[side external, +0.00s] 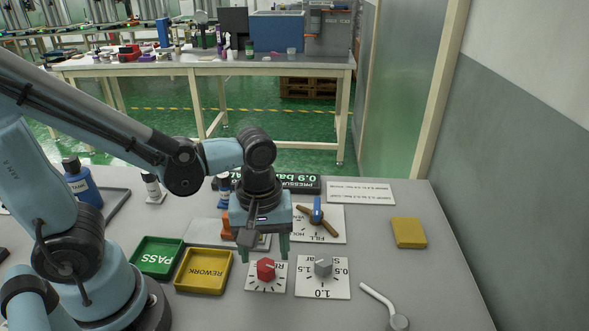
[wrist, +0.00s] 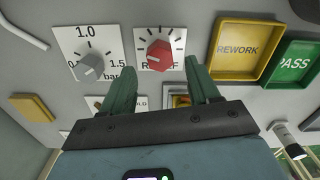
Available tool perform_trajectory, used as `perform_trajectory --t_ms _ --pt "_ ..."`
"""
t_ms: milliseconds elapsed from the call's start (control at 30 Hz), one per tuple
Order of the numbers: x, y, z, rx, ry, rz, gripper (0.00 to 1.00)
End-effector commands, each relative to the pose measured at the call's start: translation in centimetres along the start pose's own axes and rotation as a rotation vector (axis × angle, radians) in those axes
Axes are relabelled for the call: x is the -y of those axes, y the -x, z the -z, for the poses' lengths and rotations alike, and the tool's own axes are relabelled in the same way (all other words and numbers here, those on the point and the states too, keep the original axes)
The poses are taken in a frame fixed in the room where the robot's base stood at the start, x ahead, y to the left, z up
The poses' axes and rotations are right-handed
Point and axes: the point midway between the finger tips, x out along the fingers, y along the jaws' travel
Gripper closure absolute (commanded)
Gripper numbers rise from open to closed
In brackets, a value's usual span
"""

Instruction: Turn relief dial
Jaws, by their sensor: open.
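The relief dial is a red knob (side external: 265,269) on a white square plate with tick marks (side external: 257,287). In the wrist view the red knob (wrist: 159,55) sits just beyond the gap between my fingertips, and the word RELIEF is partly covered by it. My gripper (side external: 263,248) points down above and just behind the red knob. Its two green fingers (wrist: 157,75) are apart, with nothing between them that I can see. Whether a finger touches the knob cannot be told, but the knob looks clear of both.
A grey dial (side external: 323,267) on its own plate is close right of the red one. Yellow REWORK (side external: 203,289) and green PASS (side external: 136,257) trays lie left. A white bent tube (side external: 376,298) lies front right.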

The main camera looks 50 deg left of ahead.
Motion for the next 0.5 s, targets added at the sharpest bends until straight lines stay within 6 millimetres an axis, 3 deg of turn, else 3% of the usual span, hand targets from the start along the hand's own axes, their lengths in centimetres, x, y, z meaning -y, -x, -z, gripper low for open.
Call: perform_trajectory --t_ms 500 --pt "0.0 6.1 0.0 0.000 0.000 0.000 0.39"
